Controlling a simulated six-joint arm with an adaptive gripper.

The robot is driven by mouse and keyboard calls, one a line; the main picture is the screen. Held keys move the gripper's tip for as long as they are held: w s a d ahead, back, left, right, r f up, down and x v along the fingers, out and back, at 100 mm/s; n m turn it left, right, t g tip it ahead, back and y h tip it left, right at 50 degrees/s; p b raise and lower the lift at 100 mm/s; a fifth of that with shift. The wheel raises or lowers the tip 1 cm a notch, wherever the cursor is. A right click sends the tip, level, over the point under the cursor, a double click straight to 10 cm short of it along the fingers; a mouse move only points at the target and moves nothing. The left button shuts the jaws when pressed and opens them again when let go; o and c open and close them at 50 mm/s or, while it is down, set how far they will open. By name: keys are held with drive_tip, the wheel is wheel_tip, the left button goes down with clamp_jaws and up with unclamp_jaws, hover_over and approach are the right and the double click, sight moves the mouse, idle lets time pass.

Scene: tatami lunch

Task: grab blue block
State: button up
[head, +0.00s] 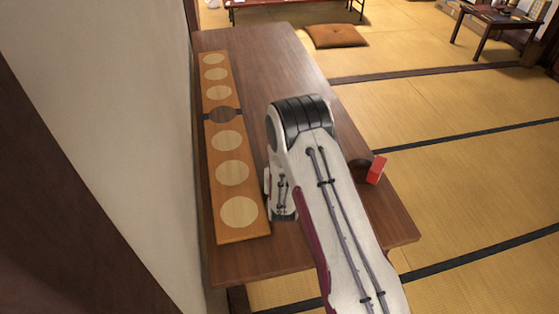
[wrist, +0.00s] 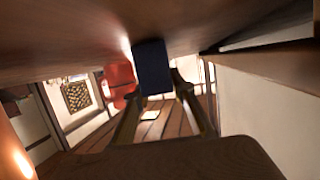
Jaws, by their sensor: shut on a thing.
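The dark blue block (wrist: 152,66) shows in the wrist view between the two fingertips of my gripper (wrist: 157,87). My gripper is shut on it. The block is at the wooden surface that fills the top of the wrist view; I cannot tell whether it touches it. In the head view my arm hides the blue block and the fingers.
A red block (head: 376,170) stands near the right edge of the wooden table (head: 270,62); a red thing (wrist: 119,80) shows left of the blue block in the wrist view. A long board (head: 222,110) with several pale discs lies along the table's left side.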

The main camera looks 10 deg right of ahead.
drive_tip(key=shift+r, duration=0.1)
drive_tip(key=shift+r, duration=4.9)
